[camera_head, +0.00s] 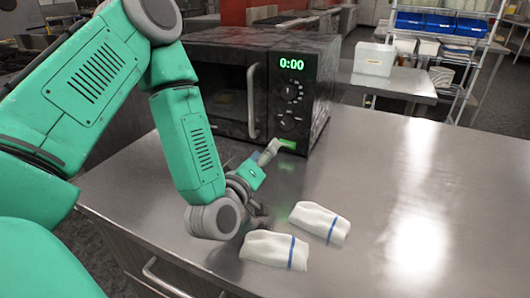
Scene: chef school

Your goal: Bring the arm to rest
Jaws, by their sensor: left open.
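My left arm comes in from the left, green with grey joints, and bends down over the steel counter (440,180). Its left gripper (273,148) is at the front of the microwave (235,95), low and near the door's right side. The fingers are small and partly hidden by my wrist; I see nothing held in them. Two white cloths with blue bands, a nearer one (268,249) and a farther one (312,218), lie on the counter beside my wrist. The microwave door looks closed and its display reads 0:00. My right gripper is not in view.
The counter's right half is clear. Behind it stand a steel table with a white container (374,59) and a wire rack with blue bins (440,24). A drawer handle (165,280) shows below the counter's front edge.

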